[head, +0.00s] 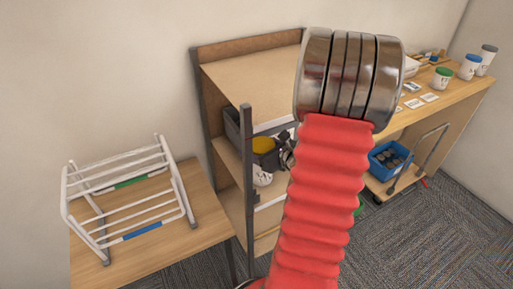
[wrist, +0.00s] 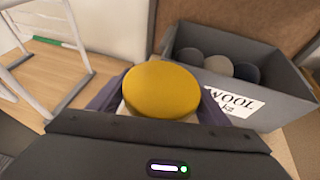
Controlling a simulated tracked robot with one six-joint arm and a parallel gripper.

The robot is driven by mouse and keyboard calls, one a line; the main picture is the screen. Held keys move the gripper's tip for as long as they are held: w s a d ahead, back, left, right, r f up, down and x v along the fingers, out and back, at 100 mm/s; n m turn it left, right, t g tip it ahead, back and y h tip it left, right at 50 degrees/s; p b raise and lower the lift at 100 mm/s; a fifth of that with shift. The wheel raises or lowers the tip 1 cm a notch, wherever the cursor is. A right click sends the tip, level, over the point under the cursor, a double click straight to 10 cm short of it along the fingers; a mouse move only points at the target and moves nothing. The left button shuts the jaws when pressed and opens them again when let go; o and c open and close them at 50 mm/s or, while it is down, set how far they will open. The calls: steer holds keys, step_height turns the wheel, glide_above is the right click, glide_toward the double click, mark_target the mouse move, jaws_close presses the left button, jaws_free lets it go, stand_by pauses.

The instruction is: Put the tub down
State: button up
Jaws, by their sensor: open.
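The tub is white with a yellow lid (head: 263,145). In the head view it is at the middle shelf (head: 229,158) of the wooden shelf unit, partly behind a dark post. The lid also shows in the wrist view (wrist: 160,89), close below the camera. My gripper (head: 272,152) is open, with a purple finger on each side of the tub in the wrist view (wrist: 157,104). The tub's base is hidden, and I cannot tell whether the fingers touch its sides.
A grey bin labelled WOOL (wrist: 276,114) with dark and grey round lids inside stands right beside the tub. A white rack (head: 125,190) stands on a low table at left. A blue crate (head: 388,160) and several lidded tubs are at right.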

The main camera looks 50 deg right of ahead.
steer(key=v, duration=1.1)
stand_by(0.6)
steer(key=shift+s, duration=0.1)
